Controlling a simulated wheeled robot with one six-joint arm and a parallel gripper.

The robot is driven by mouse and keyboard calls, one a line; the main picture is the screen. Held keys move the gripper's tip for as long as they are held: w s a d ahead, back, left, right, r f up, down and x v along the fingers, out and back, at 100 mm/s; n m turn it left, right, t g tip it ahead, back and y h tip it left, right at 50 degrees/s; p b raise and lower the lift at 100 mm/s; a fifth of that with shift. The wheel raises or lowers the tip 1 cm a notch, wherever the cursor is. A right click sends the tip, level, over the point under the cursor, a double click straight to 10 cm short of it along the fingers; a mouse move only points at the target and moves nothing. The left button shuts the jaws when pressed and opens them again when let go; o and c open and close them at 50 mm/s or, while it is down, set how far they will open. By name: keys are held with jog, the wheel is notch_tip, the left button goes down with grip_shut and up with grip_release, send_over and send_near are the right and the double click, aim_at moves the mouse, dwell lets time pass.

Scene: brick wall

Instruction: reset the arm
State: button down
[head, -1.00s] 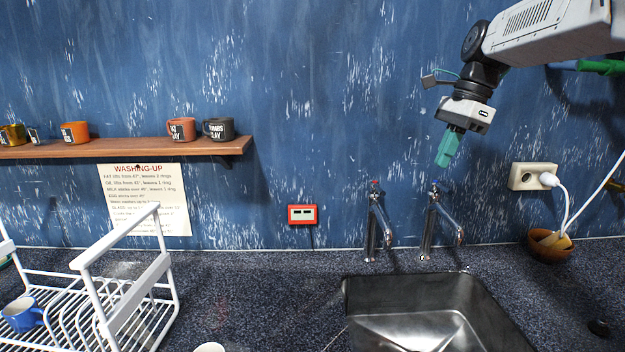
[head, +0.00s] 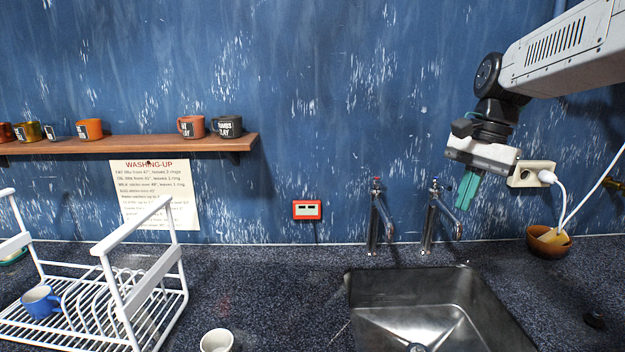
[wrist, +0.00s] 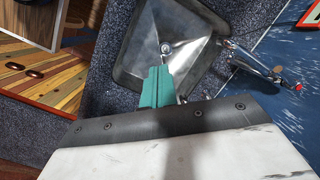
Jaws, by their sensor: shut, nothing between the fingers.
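My gripper (head: 467,191) hangs from my arm at the right of the head view, with its green fingers pointing down. It is shut and empty. It is in the air above the back right of the sink (head: 425,310), near the right-hand tap (head: 436,218). In the wrist view the green fingers (wrist: 158,78) are together, with the metal sink basin (wrist: 150,35) and its drain beyond them.
A white dish rack (head: 120,285) with a blue mug (head: 41,302) stands at the left. A white cup (head: 217,341) is at the front. A shelf (head: 120,146) holds several mugs. A brown bowl (head: 549,246) sits below a wall socket (head: 532,174).

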jog(key=s+f+n, duration=0.3)
jog(key=s, duration=0.5)
jog(key=s+a+f+n+t+h, duration=0.1)
jog(key=s+f+n, duration=0.2)
jog(key=s, duration=0.6)
jog(key=s+f+n+t+h, duration=0.1)
jog(key=s+f+n, duration=0.2)
jog(key=s, duration=0.6)
jog(key=shift+s+a+n, duration=0.15)
jog(key=shift+s+n, duration=0.05)
jog(key=shift+n, duration=0.1)
